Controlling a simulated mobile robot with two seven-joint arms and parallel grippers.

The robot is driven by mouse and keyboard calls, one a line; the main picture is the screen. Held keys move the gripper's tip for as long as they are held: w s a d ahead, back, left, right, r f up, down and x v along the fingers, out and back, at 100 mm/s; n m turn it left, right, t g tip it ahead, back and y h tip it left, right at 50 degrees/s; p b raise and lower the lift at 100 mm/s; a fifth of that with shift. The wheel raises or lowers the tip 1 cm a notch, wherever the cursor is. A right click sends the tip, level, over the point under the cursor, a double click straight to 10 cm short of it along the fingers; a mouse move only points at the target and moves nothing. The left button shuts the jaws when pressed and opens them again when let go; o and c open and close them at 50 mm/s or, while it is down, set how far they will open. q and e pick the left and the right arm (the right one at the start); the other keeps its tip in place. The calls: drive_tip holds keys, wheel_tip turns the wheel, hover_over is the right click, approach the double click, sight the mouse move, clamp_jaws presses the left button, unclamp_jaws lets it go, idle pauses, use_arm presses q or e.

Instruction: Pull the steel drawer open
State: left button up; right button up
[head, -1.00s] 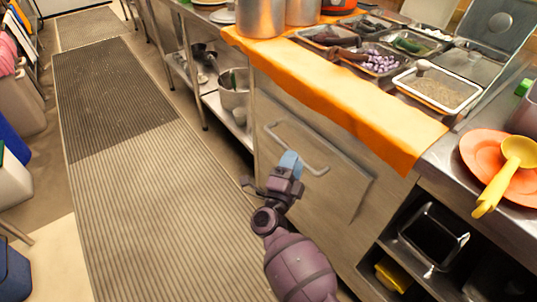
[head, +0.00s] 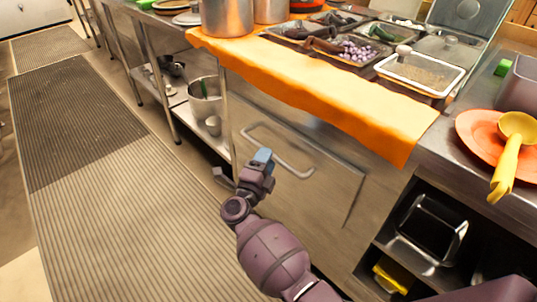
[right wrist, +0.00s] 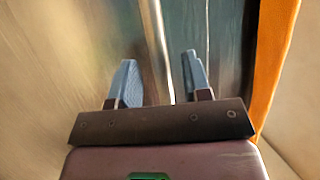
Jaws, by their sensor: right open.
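The steel drawer (head: 325,200) is the metal front below the orange cloth in the head view. It looks shut. Its bar handle (head: 292,165) runs at a slant across the upper part of the front. My right gripper (head: 243,166) is at the left part of the handle, and one blue fingertip overlaps it in the picture. In the right wrist view the gripper (right wrist: 160,80) has its two blue fingers apart with nothing clasped. A thin bright upright strip (right wrist: 160,45) shows between them; I cannot tell whether it is the handle. My left gripper is not in view.
An orange cloth (head: 330,95) hangs over the counter edge above the drawer. Open shelves with a black container (head: 432,230) are to the right. A steel shelf with a pot (head: 205,95) is to the left. The floor mat (head: 120,220) in front is clear.

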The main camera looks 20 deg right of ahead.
drive_tip(key=shift+x, duration=1.25)
clamp_jaws()
